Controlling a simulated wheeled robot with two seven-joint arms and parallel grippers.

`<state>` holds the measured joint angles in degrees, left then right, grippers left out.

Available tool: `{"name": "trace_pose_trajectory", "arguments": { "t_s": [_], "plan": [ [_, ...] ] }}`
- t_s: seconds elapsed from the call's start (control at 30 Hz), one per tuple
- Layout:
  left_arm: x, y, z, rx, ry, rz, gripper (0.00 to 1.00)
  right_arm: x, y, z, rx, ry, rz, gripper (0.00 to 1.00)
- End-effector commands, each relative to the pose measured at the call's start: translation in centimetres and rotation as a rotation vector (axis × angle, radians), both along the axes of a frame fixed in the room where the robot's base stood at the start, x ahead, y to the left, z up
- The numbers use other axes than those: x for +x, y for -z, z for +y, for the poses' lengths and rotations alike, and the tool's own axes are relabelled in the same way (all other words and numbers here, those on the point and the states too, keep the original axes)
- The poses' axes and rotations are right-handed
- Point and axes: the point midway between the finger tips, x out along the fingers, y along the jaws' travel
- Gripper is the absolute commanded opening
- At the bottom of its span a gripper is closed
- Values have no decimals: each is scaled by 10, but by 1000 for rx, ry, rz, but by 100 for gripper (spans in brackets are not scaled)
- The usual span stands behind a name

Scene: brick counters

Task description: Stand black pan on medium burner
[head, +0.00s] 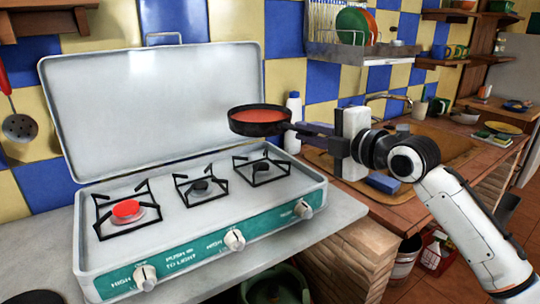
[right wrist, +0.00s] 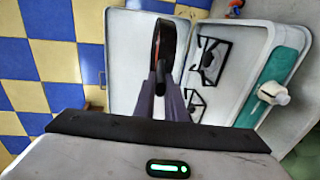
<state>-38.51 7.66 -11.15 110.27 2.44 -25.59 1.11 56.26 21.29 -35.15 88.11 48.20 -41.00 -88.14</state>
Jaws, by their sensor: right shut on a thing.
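The black pan (head: 234,125) has red contents and is held level in the air above the right end of the stove (head: 205,223). My right gripper (head: 302,129) is shut on the pan's handle. In the right wrist view the pan (right wrist: 157,48) shows edge-on beyond the fingers (right wrist: 168,95). The stove has three burners in a row. The left burner (head: 127,210) glows red. The middle burner (head: 200,187) and the right burner (head: 259,168) are dark and bare. The pan is apart from all of them. My left gripper is not in view.
The stove's raised lid (head: 150,105) stands behind the burners. Three knobs, one of them the middle knob (head: 235,240), line the front. A white bottle (head: 293,120) stands behind the pan's handle. A dish rack (head: 360,50) hangs above the sink area.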

Motion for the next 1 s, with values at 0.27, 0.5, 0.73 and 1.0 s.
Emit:
{"name": "trace_pose_trajectory", "arguments": {
  "t_s": [0.27,0.5,0.73,1.0],
  "plan": [
    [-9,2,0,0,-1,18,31,-1,40,1,10,-1,-8,0],
    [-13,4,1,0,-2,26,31,-1,58,1,7,-1,-9,0],
    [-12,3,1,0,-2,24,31,-1,87,1,8,-1,-8,0],
    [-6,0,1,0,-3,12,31,-1,91,1,8,-1,-12,0]
  ]
}}
